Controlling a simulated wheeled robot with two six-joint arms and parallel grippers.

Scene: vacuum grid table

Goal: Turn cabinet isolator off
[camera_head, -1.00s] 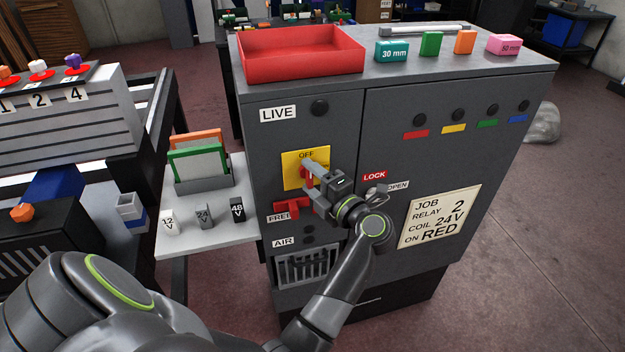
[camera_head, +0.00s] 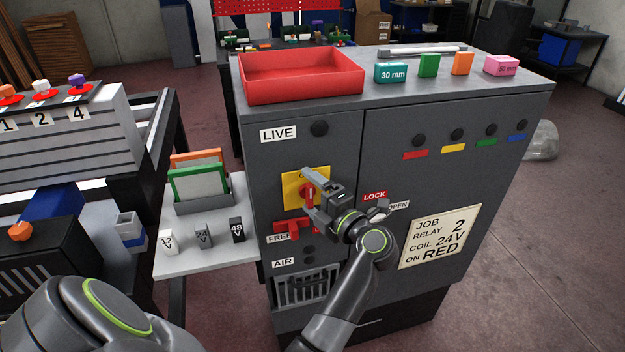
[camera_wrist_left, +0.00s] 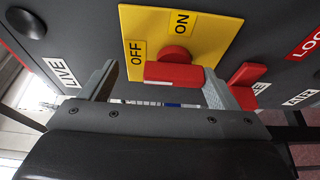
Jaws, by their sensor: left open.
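The isolator is a red handle (camera_head: 309,194) on a yellow plate (camera_head: 291,188) on the grey cabinet's front. In the left wrist view, the plate (camera_wrist_left: 205,25) carries the words OFF and ON, and the red handle (camera_wrist_left: 172,72) lies along the line toward OFF. In the head view the handle stands upright. My left gripper (camera_head: 317,194) is open in front of it. In the wrist view my left gripper's fingers (camera_wrist_left: 160,88) are wide apart, with the handle between them, nearer the right finger. I cannot tell if they touch. My right gripper is not in view.
A red lever (camera_head: 292,229) sits just below the plate, by the FREE label. A lock handle (camera_head: 377,209) is right of my wrist. A side shelf (camera_head: 205,252) with several blocks juts out left. A red tray (camera_head: 303,78) stands on the cabinet top.

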